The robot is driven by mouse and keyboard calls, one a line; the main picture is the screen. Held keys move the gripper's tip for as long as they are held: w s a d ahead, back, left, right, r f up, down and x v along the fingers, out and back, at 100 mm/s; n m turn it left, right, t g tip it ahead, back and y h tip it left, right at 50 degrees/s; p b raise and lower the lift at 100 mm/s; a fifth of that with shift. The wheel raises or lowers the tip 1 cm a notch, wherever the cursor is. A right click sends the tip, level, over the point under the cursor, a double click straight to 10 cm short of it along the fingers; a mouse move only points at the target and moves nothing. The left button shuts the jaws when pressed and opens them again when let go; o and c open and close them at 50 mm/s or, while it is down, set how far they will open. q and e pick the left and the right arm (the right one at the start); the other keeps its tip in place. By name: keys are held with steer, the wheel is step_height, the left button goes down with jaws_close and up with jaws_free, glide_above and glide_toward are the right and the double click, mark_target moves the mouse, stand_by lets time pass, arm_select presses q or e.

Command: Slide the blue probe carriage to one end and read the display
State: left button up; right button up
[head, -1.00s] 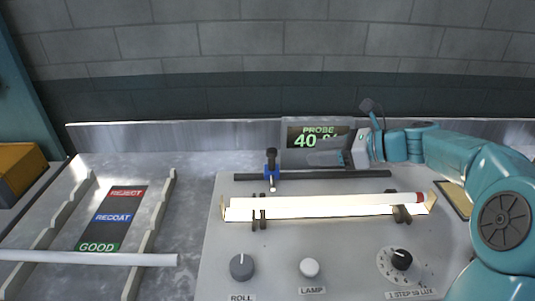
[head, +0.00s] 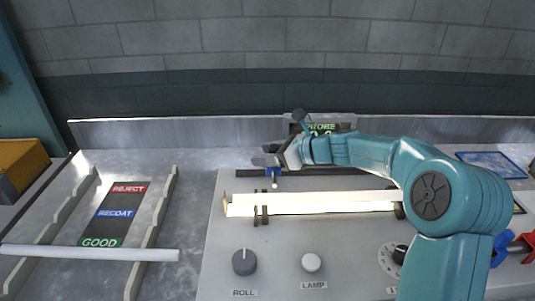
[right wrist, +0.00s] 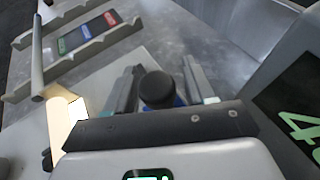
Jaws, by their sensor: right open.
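The blue probe carriage (head: 274,179) sits on the dark rail (head: 249,173) near its left end; its upper part is hidden by my right gripper (head: 271,155). In the right wrist view, the carriage's black knob (right wrist: 157,90) and a bit of blue show between the two fingers of my open right gripper (right wrist: 162,88). I cannot tell whether the fingers touch it. The display (head: 322,128) behind the rail is mostly covered by my right arm. In the right wrist view the display (right wrist: 296,108) shows a cut-off green number starting with 4. My left gripper is out of view.
A brightly lit tube (head: 320,203) lies on supports in front of the rail. The panel has a ROLL knob (head: 244,262), a LAMP knob (head: 311,262) and a dial. On the left, a white tube (head: 90,253) lies across a rack with REJECT, RECOAT and GOOD labels.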

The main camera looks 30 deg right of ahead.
jaws_close()
steer(key=s+d+p, duration=0.2)
steer(key=s+d, duration=0.1)
steer(key=d, duration=0.2)
steer(key=s+d+p, duration=0.2)
steer(key=s+d, duration=0.1)
steer(key=d, duration=0.3)
steer(key=s+d+p, duration=0.2)
steer(key=s+d, duration=0.2)
steer(key=d, duration=0.1)
steer(key=shift+d+r, duration=0.2)
steer(key=s+d, duration=0.1)
steer(key=s+d+p, duration=0.1)
steer(key=d, duration=0.1)
steer(key=s+d+p, duration=0.1)
steer(key=shift+d+f, duration=0.15)
steer(key=shift+d, duration=0.25)
steer(key=shift+s+d+f, duration=0.1)
steer(key=shift+s+d, duration=0.3)
steer(key=shift+d, duration=0.2)
steer(key=shift+a, duration=0.1)
jaws_free()
steer(key=shift+w, duration=0.1)
steer(key=v, duration=1.6)
